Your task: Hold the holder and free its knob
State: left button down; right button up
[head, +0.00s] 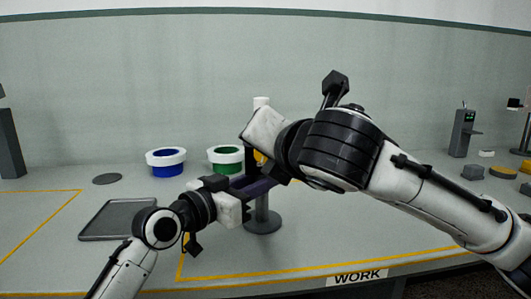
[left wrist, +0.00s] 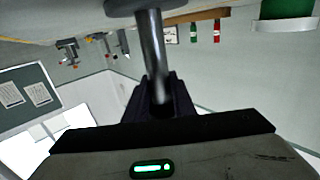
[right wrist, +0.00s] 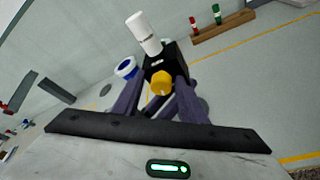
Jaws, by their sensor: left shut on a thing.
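The holder is a dark post on a round grey base (head: 262,222), with a white cylinder (head: 261,102) on top. In the right wrist view its black head (right wrist: 166,62), white cylinder (right wrist: 143,32) and yellow knob (right wrist: 160,82) show. My left gripper (left wrist: 160,92) is shut on the post (left wrist: 150,45), above the base. My right gripper (right wrist: 157,88) is open, its fingers pointing at the head, with the knob seen between them and space on both sides. In the head view the right gripper hides most of the head and knob (head: 258,158).
A blue-filled tub (head: 165,170) and a green-filled tub (head: 226,167) stand behind the holder. A grey tray (head: 90,236) and a dark disc (head: 107,179) lie at left. Several small items stand far right, including a grey device (head: 463,133). The front table area is clear.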

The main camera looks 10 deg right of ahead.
pick_arm(q)
jog(key=shift+f, duration=0.55)
pick_arm(e)
jog(key=shift+o, duration=0.3)
jog(key=shift+f, duration=0.2)
jog(key=v, duration=1.2)
jog(key=shift+r, duration=0.1)
pick_arm(q)
jog(key=c, duration=1.7)
grip_release()
jog(key=o, duration=0.3)
jog(key=shift+r, duration=0.2)
